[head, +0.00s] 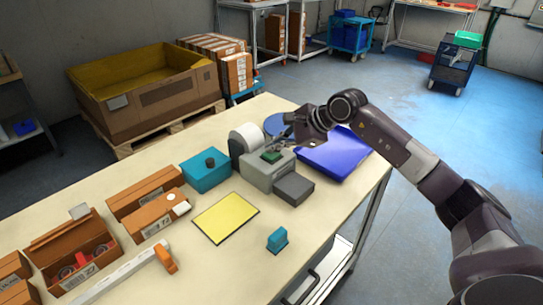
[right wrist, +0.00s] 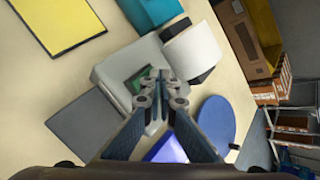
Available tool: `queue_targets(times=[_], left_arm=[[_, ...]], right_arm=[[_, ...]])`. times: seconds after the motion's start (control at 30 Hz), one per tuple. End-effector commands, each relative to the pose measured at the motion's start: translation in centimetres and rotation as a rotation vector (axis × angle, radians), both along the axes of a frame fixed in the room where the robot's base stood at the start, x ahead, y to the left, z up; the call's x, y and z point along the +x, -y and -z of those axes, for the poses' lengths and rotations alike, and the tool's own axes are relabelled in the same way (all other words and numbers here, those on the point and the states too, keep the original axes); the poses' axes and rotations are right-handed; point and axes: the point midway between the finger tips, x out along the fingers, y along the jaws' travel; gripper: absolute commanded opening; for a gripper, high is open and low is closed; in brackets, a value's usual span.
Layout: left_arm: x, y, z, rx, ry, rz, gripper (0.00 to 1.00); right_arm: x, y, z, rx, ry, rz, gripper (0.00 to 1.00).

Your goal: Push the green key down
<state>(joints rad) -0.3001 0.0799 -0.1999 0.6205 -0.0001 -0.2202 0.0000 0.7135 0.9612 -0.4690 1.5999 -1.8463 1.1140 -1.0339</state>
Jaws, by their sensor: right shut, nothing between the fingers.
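The green key (head: 271,156) is a small dark green pad on top of a light grey machine (head: 262,172) on the table. It also shows in the right wrist view (right wrist: 135,84), partly hidden by my fingertips. My right gripper (head: 283,141) is shut and empty, just above and beside the key. In the right wrist view its fingertips (right wrist: 158,76) lie over the key's edge; I cannot tell whether they touch it. My left gripper is in neither view.
A white roll (head: 243,138) stands behind the machine and a dark grey box (head: 294,189) in front. A teal box (head: 206,172), yellow mat (head: 225,218) and blue tray (head: 335,155) lie around it. A small teal block (head: 277,240) is near the front edge.

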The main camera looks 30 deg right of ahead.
Motion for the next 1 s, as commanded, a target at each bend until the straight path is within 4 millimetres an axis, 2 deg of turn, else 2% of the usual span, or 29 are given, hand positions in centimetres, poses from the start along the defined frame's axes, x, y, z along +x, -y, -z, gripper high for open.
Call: queue_targets(times=[1.0], left_arm=[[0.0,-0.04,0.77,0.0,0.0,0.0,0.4]], right_arm=[[0.01,0.01,0.79,0.0,0.0,0.0,0.0]])
